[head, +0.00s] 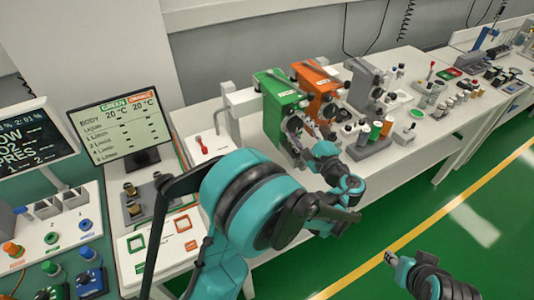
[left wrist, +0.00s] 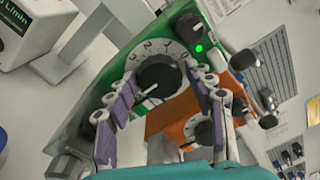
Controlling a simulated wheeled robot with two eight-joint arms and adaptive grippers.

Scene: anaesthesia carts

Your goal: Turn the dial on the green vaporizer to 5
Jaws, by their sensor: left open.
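The green vaporizer (head: 279,88) stands on the white bench, left of the orange vaporizer (head: 320,84). In the left wrist view the green vaporizer (left wrist: 110,75) shows its black dial (left wrist: 160,77) in front of a white scale with digits such as 1, 2 and 3. The knob carries a white pointer mark; I cannot tell which number it is at. My left gripper (head: 298,134) is open, its two purple-padded fingers on either side of the dial; contact cannot be told. My right gripper (head: 390,257) is low at the right, over the floor, away from the vaporizers.
A grey vaporizer (head: 364,88) stands right of the orange one, with several bottles beyond. The orange unit's knob (left wrist: 208,132) lies close beside my left gripper's fingers. A monitor (head: 120,127) headed GREEN and ORANGE stands at the left. The green floor in front is clear.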

